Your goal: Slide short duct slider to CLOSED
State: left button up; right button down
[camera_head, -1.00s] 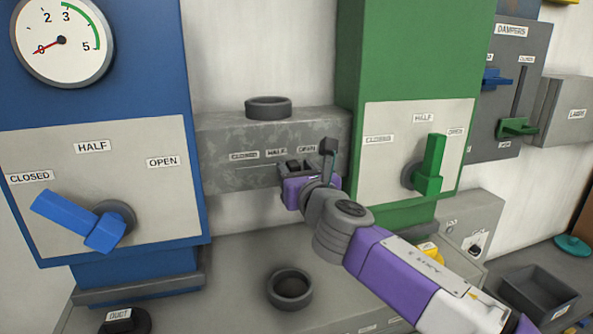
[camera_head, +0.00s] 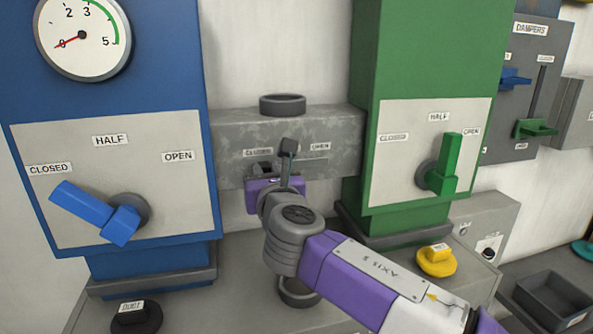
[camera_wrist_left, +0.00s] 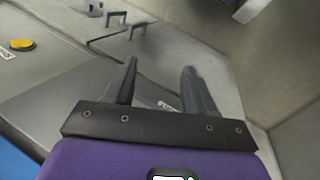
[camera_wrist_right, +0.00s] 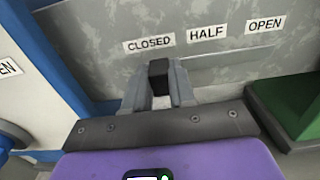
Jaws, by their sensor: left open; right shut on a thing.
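The short duct is a grey mottled box (camera_head: 233,125) between the blue and green columns. Its labels read CLOSED (camera_wrist_right: 149,43), HALF (camera_wrist_right: 206,33) and OPEN (camera_wrist_right: 265,24), left to right, above a straight slot. My right gripper (camera_head: 265,169) is shut on the slider's black knob (camera_wrist_right: 158,72), low on the box face. In the right wrist view the knob is below the right part of the CLOSED label, left of HALF. My left gripper (camera_wrist_left: 160,66) is open and empty, seen only in its wrist view.
A blue lever (camera_head: 95,212) on the left panel points to CLOSED. A green lever (camera_head: 443,165) on the right panel stands near OPEN. A dark ring (camera_head: 282,104) sits on top of the duct. A yellow knob (camera_head: 436,260) is on the bench to the right.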

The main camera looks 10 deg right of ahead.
jog(key=shift+a, duration=0.5)
jog(key=c, duration=1.2)
grip_release()
jog(key=shift+a, duration=0.1)
jog(key=shift+o, duration=1.4)
jog(key=shift+a, duration=0.15)
